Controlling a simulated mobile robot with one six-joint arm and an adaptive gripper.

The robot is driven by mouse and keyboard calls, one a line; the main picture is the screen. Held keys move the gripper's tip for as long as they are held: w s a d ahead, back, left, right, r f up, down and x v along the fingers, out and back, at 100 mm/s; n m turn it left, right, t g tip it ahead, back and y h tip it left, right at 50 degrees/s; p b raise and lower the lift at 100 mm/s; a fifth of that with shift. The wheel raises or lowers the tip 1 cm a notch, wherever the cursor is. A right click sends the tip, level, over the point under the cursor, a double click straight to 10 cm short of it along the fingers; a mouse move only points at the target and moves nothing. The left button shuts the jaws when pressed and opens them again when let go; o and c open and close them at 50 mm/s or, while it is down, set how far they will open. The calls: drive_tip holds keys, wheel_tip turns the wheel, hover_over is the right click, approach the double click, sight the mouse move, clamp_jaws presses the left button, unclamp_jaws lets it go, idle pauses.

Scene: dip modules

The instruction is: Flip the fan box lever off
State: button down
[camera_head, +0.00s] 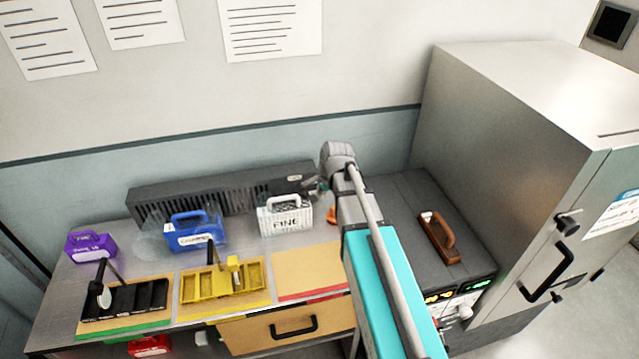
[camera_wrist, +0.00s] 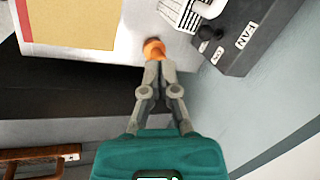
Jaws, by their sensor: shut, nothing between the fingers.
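The fan box (camera_head: 150,205) is a long dark grey louvred box along the wall at the back of the bench. Its end with a white "FAN" label shows in the wrist view (camera_wrist: 262,18). A black round-ended lever (camera_wrist: 207,33) stands on that end beside a small white label too small to read surely. I cannot tell its setting. My gripper (camera_wrist: 159,67) is shut and empty, apart from the lever, which is up and to its right in the wrist view. In the head view my gripper (camera_head: 322,186) is near the box's right end, and the lever cannot be made out.
An orange object (camera_wrist: 153,48) lies just beyond my fingertips. A white handled crate (camera_head: 285,218) stands close before the fan box, with a blue one (camera_head: 195,232) to its left. A wooden-handled tool (camera_head: 440,238) lies on the dark cabinet top. A tall grey cabinet (camera_head: 500,150) stands right.

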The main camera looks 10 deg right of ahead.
drive_tip(key=s+a+f+n+g+h+b, duration=0.1)
drive_tip(key=s+f+n+b, duration=0.2)
drive_tip(key=s+n, duration=0.3)
drive_tip(key=s+f+n+g+b, duration=0.2)
drive_tip(key=s+n, duration=0.5)
drive_tip(key=s, duration=0.4)
wheel_tip(320, 180, down, 3)
drive_tip(key=shift+s+a+r+h+b, duration=0.1)
drive_tip(key=shift+s+a+h+b, duration=0.15)
drive_tip(key=shift+a+h+b, duration=0.25)
drive_tip(key=shift+d, duration=0.15)
